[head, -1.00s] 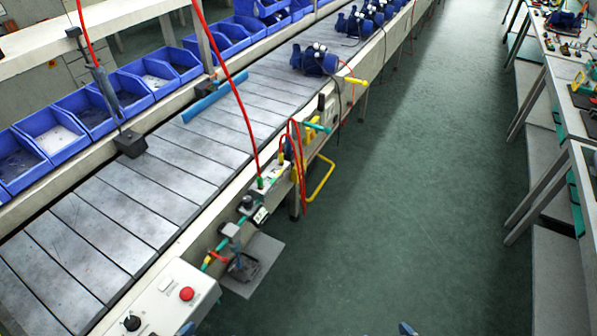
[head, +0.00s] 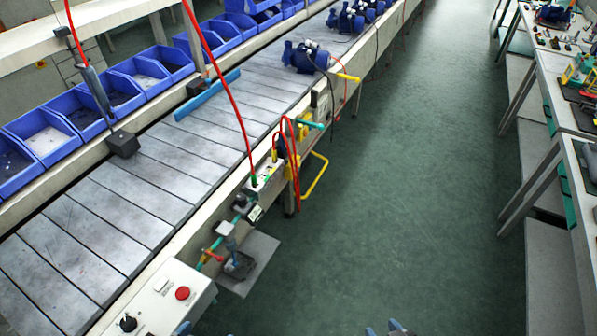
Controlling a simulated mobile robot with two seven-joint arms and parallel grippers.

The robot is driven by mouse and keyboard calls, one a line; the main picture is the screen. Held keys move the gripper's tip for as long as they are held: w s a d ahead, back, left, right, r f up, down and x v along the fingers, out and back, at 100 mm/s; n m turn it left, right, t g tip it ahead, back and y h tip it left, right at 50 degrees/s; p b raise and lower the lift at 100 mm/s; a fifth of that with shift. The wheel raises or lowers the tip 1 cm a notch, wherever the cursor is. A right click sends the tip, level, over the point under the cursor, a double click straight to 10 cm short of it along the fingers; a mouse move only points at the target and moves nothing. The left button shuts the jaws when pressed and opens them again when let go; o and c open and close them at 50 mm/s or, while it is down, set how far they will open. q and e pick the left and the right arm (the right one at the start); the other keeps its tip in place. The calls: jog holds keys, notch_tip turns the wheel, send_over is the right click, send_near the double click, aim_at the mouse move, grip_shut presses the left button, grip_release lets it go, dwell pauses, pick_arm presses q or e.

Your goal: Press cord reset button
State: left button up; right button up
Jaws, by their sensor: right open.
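A pale control box (head: 165,308) is fixed to the conveyor's near side at lower left. On its top are a red mushroom button (head: 182,293), a pale square button (head: 161,284) and a black knob (head: 128,323). No readable label shows which control is the cord reset button. My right gripper (head: 385,329) shows at the bottom edge, right of the box over the floor, open and empty. Only a blue tip of my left gripper (head: 184,328) shows beside the box's lower right edge; the rest is out of frame.
The slatted conveyor (head: 130,185) carries blue pumps (head: 307,57) farther along. Red cords (head: 220,85) hang over it. A yellow bent handle (head: 316,180) and a grey plate (head: 255,262) jut into the aisle. The green floor (head: 410,180) is clear up to the right-hand benches (head: 562,95).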

grip_shut()
dwell(1.3)
